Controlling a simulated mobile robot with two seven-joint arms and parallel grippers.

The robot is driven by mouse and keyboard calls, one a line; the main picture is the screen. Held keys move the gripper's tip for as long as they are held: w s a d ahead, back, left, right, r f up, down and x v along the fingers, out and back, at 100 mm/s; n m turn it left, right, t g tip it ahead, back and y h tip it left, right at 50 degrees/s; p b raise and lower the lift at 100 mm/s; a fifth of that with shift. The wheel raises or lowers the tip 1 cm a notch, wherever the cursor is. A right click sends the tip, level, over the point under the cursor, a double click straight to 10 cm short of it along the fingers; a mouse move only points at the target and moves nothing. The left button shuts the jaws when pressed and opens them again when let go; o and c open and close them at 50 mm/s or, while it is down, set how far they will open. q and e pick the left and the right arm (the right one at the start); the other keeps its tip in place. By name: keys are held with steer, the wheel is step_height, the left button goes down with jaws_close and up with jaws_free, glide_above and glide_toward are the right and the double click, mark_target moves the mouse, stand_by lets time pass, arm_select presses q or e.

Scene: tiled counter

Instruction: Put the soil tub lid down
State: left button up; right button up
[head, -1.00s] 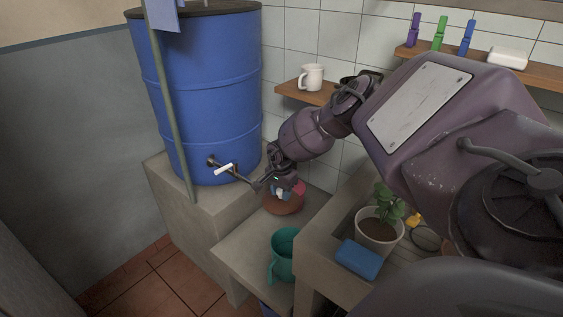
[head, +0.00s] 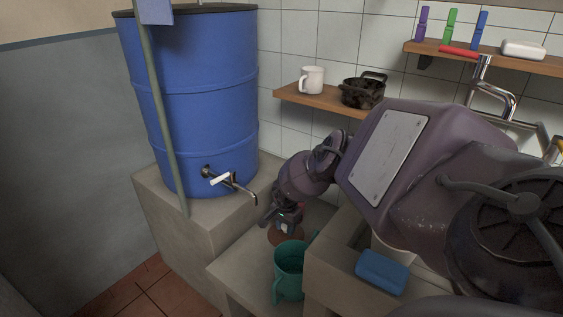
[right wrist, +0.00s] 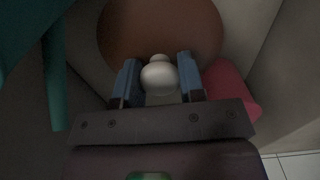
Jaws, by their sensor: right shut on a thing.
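The soil tub lid looks like a brown-red round disc (right wrist: 158,32) with a pale knob (right wrist: 159,76) in the right wrist view. The blue fingers of my right gripper (right wrist: 160,80) are on both sides of the knob, shut on it. In the head view my right gripper (head: 287,226) points down over the low ledge, behind the green jug. Part of the brown disc (head: 284,239) shows below it. I cannot tell whether the disc touches the ledge. My left gripper is not in view.
The green jug (head: 289,272) stands close in front of the disc. A pink object (right wrist: 232,88) is beside it. The blue barrel (head: 195,100) with its tap stands on a block at left. A blue sponge (head: 382,272) lies on the concrete edge at right.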

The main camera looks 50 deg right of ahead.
mark_target(286, 238)
steer(key=shift+f, duration=0.75)
step_height(286, 238, down, 4)
steer(key=shift+s+f+b, duration=0.15)
steer(key=shift+f+b, duration=0.05)
steer(key=shift+b, duration=0.9)
steer(key=shift+f, duration=0.4)
steer(key=shift+c, duration=0.4)
steer(key=shift+w+r, duration=0.2)
steer(key=shift+f, duration=0.15)
steer(key=o, duration=1)
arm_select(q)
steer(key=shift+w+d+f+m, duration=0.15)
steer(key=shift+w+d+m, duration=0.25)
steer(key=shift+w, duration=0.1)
